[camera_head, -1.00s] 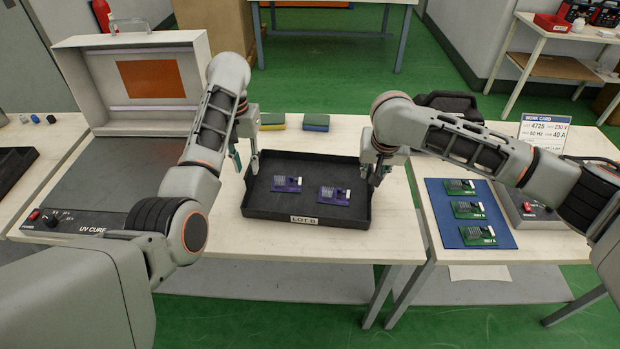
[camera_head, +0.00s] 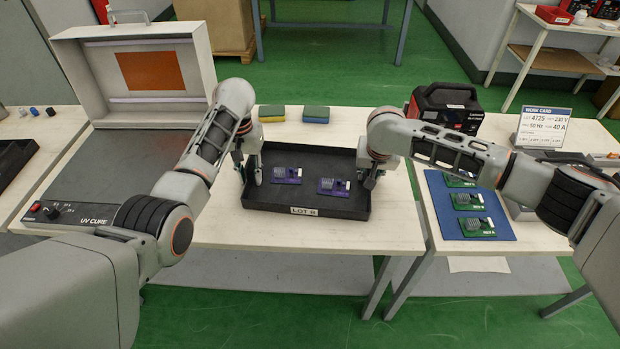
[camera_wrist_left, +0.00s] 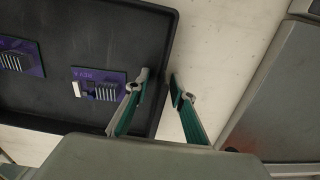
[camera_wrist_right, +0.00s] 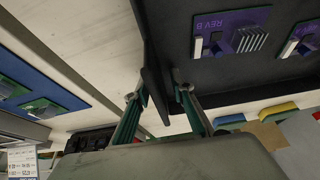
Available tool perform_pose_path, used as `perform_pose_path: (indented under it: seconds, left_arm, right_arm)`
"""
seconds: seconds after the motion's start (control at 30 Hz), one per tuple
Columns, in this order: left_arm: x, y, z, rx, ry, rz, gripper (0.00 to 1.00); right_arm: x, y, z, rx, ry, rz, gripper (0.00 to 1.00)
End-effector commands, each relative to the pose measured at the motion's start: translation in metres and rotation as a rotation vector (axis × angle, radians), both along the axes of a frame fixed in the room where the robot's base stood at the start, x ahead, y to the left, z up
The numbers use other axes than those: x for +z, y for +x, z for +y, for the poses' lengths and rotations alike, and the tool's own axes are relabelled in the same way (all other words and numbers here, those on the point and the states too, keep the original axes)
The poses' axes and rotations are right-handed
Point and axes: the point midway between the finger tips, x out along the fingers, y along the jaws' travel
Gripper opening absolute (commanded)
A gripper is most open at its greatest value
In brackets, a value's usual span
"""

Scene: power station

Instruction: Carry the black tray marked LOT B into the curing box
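The black tray (camera_head: 330,208) marked LOT B rests on the white table with two purple circuit boards (camera_head: 286,175) in it. My left gripper (camera_head: 249,172) is low at the tray's left wall. In the left wrist view its fingers (camera_wrist_left: 158,82) are apart, one inside and one outside the wall. My right gripper (camera_head: 369,178) is at the tray's right wall. In the right wrist view its fingers (camera_wrist_right: 160,92) are also apart, on either side of the wall. The curing box (camera_head: 85,225), labelled UV CURE, is at left with its lid (camera_head: 195,60) raised. My left arm hides part of it.
Two sponges (camera_head: 272,112) lie behind the tray. On the right table are a blue mat (camera_head: 484,235) with green boards, a black and red machine (camera_head: 445,108) and a work card (camera_head: 543,127). A dark tray (camera_head: 12,165) is at far left.

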Motion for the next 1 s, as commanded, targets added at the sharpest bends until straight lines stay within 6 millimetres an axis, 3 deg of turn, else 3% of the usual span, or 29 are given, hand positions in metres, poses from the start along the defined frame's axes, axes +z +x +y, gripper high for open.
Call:
perform_pose_path:
  seconds: [0.27,0.37,0.4,1.0]
  left_arm:
    - [-0.001,0.000,0.000,0.000,0.000,0.000,0.24]
    - [-0.001,0.000,0.000,0.000,0.000,0.000,0.03]
    - [-0.001,0.000,0.000,0.000,0.000,0.000,0.00]
    - [0.010,0.001,-0.001,0.000,-0.002,-0.005,0.00]
  right_arm:
    - [-0.001,0.001,0.000,0.001,-0.001,-0.001,0.24]
    - [-0.001,0.001,0.000,0.000,0.000,0.000,0.03]
    - [-0.001,0.001,0.000,0.000,0.000,0.000,0.00]
    - [0.010,0.002,0.000,-0.001,0.002,-0.004,0.00]
